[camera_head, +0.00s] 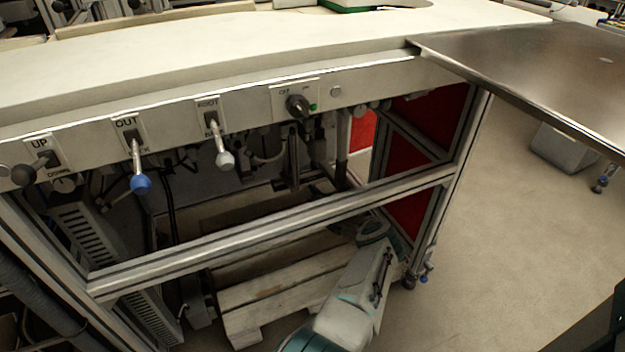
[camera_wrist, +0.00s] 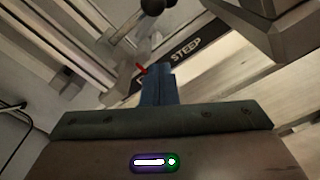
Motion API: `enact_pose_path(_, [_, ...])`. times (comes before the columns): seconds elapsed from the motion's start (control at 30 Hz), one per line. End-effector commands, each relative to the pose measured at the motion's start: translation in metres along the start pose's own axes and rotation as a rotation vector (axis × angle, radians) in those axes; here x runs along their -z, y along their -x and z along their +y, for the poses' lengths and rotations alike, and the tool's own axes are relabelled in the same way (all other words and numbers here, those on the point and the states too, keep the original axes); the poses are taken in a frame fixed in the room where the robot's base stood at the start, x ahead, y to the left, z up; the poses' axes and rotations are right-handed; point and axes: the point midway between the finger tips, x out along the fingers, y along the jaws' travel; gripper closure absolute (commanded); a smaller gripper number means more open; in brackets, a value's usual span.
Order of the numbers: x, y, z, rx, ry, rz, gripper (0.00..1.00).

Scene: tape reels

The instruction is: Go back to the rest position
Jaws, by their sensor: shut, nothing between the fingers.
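My gripper (camera_wrist: 158,72) shows in the wrist view as two blue fingers pressed together, with nothing between them. It points at a pale surface with a dark strip marked "STEEP" (camera_wrist: 186,50). In the head view, my white and teal arm rises from the bottom edge, in front of the machine's lower frame. I cannot make out the fingers there.
A metal table (camera_head: 540,70) juts out at the right. A frame rail (camera_head: 270,232) crosses below the panel, with a wooden pallet (camera_head: 262,300) behind it. Open floor (camera_head: 500,235) lies at the right. A dark round knob (camera_wrist: 152,6) is near my fingers in the wrist view.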

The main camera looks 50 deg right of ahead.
Motion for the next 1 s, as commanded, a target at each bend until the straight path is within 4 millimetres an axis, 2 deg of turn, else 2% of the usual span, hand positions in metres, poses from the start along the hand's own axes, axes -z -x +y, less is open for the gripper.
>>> enact_pose_path(0.03, [-0.003,0.011,0.004,0.001,-0.005,0.004,1.0])
enact_pose_path(0.2, [-0.003,0.041,0.004,0.0,-0.004,0.004,1.0])
enact_pose_path(0.4, [0.0,0.066,0.003,-0.001,-0.002,0.004,1.0])
enact_pose_path(0.57, [0.002,0.073,0.003,-0.002,-0.001,0.004,1.0])
enact_pose_path(0.8, [0.004,0.073,0.004,-0.006,0.003,0.009,1.0])
enact_pose_path(0.87, [0.01,0.072,0.011,-0.02,0.017,0.028,1.0])
enact_pose_path(0.97, [0.033,0.071,0.039,-0.075,0.075,0.1,1.0])
enact_pose_path(1.0, [0.046,0.072,0.055,-0.109,0.112,0.14,1.0])
